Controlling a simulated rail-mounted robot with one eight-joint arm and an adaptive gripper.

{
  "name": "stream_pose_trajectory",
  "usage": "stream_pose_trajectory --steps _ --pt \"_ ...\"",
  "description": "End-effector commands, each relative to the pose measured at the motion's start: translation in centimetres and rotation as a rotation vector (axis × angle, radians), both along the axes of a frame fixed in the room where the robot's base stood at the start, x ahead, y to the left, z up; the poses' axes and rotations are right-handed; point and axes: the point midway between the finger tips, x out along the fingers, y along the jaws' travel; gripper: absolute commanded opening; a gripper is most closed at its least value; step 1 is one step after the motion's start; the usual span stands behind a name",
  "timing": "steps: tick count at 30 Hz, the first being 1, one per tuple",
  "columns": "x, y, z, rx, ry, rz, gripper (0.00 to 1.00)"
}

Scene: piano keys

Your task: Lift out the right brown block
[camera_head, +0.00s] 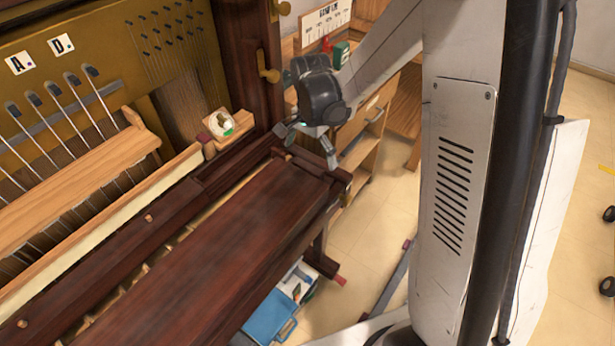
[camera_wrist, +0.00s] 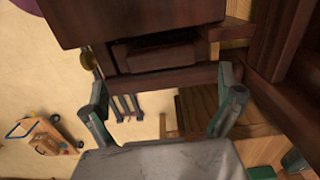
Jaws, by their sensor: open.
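The right brown block (camera_head: 304,163) is a dark reddish-brown wooden piece at the right end of the piano's key bed, in the same wood tone as the case. In the wrist view a dark brown block (camera_wrist: 155,53) sits in a frame-like gap of the woodwork. My gripper (camera_head: 308,148) is above the right end of the piano with its fingers spread. In the wrist view my gripper (camera_wrist: 163,80) is open, one finger at each side below the block. Whether a finger touches the wood I cannot tell.
A long dark board (camera_head: 210,245) lies along the piano's front. A light wooden rail (camera_head: 80,180) and a small block with a white-green round item (camera_head: 221,124) are to the left. A wooden cabinet (camera_head: 365,130) stands behind. A blue toolbox (camera_head: 272,318) is on the floor.

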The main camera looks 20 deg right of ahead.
Motion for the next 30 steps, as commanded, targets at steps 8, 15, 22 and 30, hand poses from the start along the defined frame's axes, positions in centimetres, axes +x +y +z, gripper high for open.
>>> stream_pose_trajectory --steps 8,15,22,30 --pt "-0.2 0.4 -1.8 0.0 0.0 0.001 1.0" --pt "-0.3 0.9 -5.0 0.0 0.0 0.001 1.0" --pt "-0.3 0.9 -5.4 0.0 0.0 0.001 1.0" --pt "-0.3 0.9 -5.4 0.0 0.0 0.0 0.71"
